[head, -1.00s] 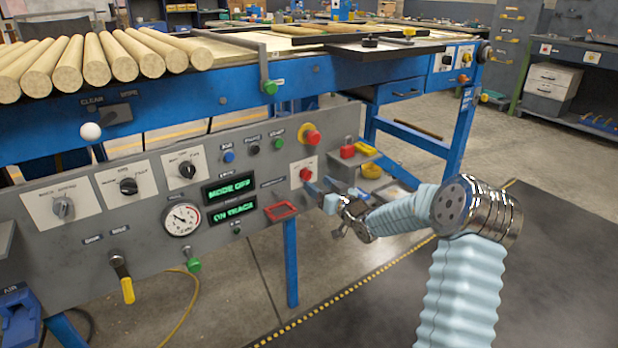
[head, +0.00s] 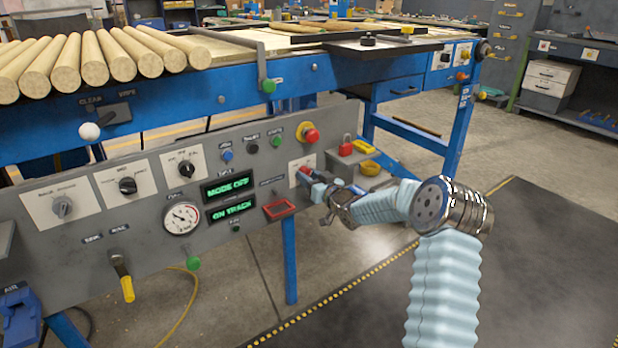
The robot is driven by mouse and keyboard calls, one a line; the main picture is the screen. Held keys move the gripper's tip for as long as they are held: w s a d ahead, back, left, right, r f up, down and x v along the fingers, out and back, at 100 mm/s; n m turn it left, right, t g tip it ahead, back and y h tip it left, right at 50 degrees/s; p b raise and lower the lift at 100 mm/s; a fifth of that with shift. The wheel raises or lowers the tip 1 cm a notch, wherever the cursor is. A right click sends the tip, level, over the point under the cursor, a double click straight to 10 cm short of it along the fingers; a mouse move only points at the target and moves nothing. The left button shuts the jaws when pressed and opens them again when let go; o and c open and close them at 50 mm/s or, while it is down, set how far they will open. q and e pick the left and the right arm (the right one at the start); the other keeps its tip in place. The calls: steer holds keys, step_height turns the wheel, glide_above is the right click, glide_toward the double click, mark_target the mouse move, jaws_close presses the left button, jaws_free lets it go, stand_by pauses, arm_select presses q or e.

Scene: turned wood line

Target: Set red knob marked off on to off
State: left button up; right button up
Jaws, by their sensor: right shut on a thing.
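The red knob (head: 304,172) sits on a white plate (head: 296,163) at the right end of the grey control panel. My right gripper (head: 306,175) is at the knob, its fingers shut on it and covering most of it. The knob's pointer and the plate's off and on marks are hidden or too small to read. A green display (head: 228,186) on the panel reads "MODE OFF", and a second display (head: 233,212) reads "ON TRACK". My left gripper is not in view.
A red mushroom button (head: 310,134) on a yellow base is just above the knob. A red-framed part (head: 279,208) lies left of my gripper. A red padlock (head: 346,146) and yellow items stand on a shelf to the right. Wooden rods (head: 100,60) lie above the panel.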

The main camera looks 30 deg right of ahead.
steer(key=shift+f+n+b, duration=0.15)
steer(key=shift+n+b, duration=0.15)
steer(key=shift+b, duration=0.35)
steer(key=shift+d+r+n+b, duration=0.1)
steer(key=shift+n+b, duration=4.2)
steer(key=shift+b, duration=0.15)
steer(key=shift+d+r+n+b, duration=0.1)
steer(key=shift+n+b, duration=4.2)
steer(key=shift+b, duration=0.1)
steer(key=o, duration=1)
steer(key=s, duration=0.9)
steer(key=s+d, duration=0.1)
steer(key=s, duration=0.3)
steer(key=shift+s, duration=0.4)
